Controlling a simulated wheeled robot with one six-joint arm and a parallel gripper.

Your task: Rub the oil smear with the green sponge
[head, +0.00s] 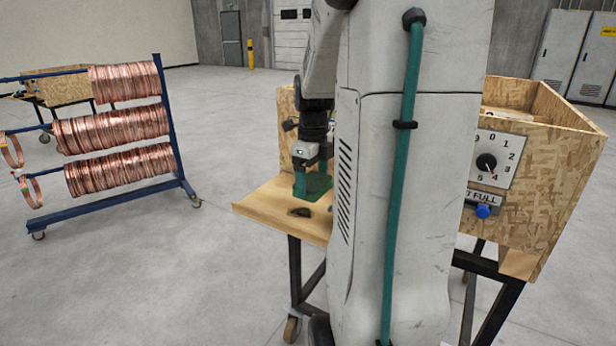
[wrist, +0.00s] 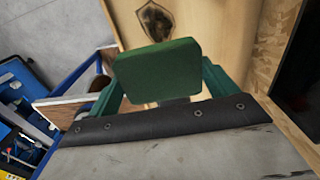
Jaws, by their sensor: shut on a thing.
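The green sponge (wrist: 158,72) is a rounded block between the two green fingers of my gripper (wrist: 160,88) in the wrist view. My gripper is shut on it. In the head view my gripper (head: 313,186) is over the wooden shelf (head: 262,205), with the sponge (head: 322,184) at its fingertips. The oil smear (head: 300,212) is a dark patch on the shelf, in front of the sponge and apart from it. It also shows in the wrist view (wrist: 156,20), beyond the sponge, partly hidden behind it. I cannot tell whether the sponge touches the shelf.
A wooden crate (head: 535,200) with a dial (head: 486,162) and a blue button (head: 483,212) stands at the right. A blue rack (head: 172,130) with copper coils (head: 112,128) stands at the left. Open floor lies between the rack and the shelf.

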